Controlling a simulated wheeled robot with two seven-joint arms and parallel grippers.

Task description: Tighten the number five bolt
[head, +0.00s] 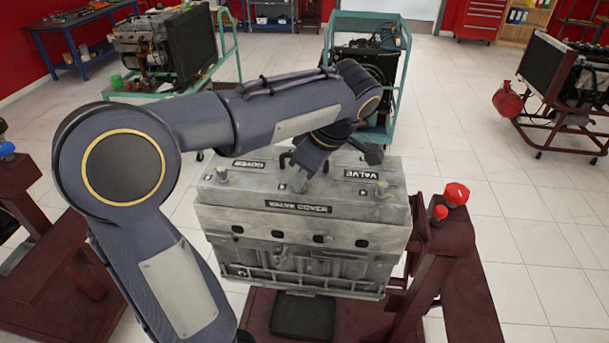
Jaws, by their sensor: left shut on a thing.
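The engine's grey valve cover (290,208) is in the middle of the head view, with "VALVE COVER" lettering on top. Bolts stand along its near edge: one at the left (222,173), one at the right (382,188) and one in the middle, partly covered by my gripper. Small number marks beside them are too small to read, so I cannot tell which is number five. My left gripper (299,165) points down at the middle bolt and is shut on what looks like its head. My arm hides part of the cover's far side. My right gripper is not in view.
The engine sits on a dark red stand with a red-capped post (455,194) at its right. Other engine trainers stand behind on a teal cart (235,75) and a red stand (560,125). The tiled floor at the right is mostly clear.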

